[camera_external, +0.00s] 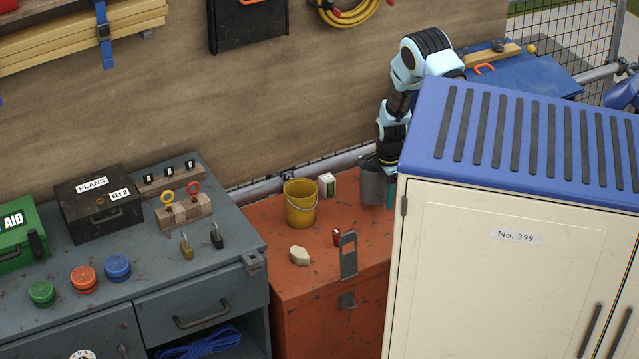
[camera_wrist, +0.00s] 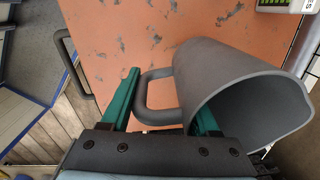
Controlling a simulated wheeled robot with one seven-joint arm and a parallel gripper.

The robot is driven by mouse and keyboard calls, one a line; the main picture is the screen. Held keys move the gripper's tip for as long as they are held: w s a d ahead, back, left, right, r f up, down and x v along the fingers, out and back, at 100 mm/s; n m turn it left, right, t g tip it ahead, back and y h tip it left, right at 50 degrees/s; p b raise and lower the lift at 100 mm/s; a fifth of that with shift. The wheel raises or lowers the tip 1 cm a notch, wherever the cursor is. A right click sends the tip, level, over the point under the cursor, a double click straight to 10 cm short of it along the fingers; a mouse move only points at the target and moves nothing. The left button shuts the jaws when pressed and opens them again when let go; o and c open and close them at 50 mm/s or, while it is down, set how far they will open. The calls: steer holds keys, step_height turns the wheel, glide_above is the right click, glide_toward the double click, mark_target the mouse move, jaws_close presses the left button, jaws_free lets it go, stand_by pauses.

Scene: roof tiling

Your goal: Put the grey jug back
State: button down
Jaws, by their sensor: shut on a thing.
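The grey jug (camera_external: 371,184) is at the back right of the orange cabinet top (camera_external: 262,235), beside the white locker. In the wrist view the jug (camera_wrist: 228,75) lies to the right, with its wide mouth towards the camera and its handle to the left. My gripper (camera_wrist: 165,98) is shut on the jug at its handle side, the two teal fingers on either side of the handle. I cannot tell whether the jug touches the cabinet top.
A yellow bucket (camera_external: 300,204), a small white-green box (camera_external: 326,185), a pale block (camera_external: 300,256) and a small red item (camera_external: 337,237) are on the orange cabinet. The tall white locker (camera_external: 490,270) stands close on the right. A grey workbench (camera_external: 140,260) is left.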

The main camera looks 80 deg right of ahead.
steer(key=shift+f+p, duration=0.5)
steer(key=shift+f, duration=1.45)
steer(key=shift+f, duration=0.1)
steer(key=shift+c, duration=0.6)
jaws_free()
